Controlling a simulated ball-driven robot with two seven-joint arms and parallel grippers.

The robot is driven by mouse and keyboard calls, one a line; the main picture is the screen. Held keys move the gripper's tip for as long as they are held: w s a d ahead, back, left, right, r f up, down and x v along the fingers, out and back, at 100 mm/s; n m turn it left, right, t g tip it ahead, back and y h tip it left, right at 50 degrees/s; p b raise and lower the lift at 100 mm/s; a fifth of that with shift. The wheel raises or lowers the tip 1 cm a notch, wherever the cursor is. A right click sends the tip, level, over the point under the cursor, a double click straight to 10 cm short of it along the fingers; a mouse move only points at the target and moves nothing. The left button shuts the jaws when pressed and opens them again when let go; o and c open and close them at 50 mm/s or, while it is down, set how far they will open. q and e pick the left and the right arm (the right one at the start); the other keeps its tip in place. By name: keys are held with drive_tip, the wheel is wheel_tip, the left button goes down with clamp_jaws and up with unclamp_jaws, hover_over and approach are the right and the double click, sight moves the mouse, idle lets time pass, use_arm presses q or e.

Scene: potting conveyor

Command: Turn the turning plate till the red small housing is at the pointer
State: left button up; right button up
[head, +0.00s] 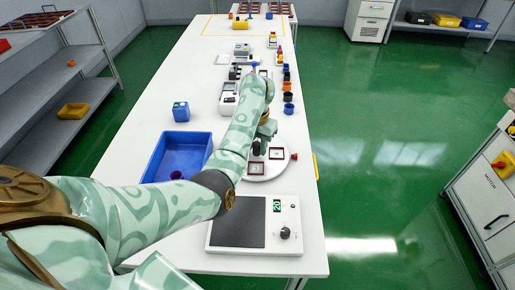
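The turning plate (284,172) is a white disc on the table, partly hidden behind my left arm. My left gripper (262,146) is over the far part of the plate, beside the housings. Its fingers are too small and hidden to tell open from shut. My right gripper is not in view.
A blue bin (148,172) stands left of the plate. A scale-like device with a dark pad (238,222) and a dial is in front. Several dark and orange cups (288,97) line the table's right side behind. A blue box (181,111) stands at the left.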

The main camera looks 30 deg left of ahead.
use_arm(q)
clamp_jaws()
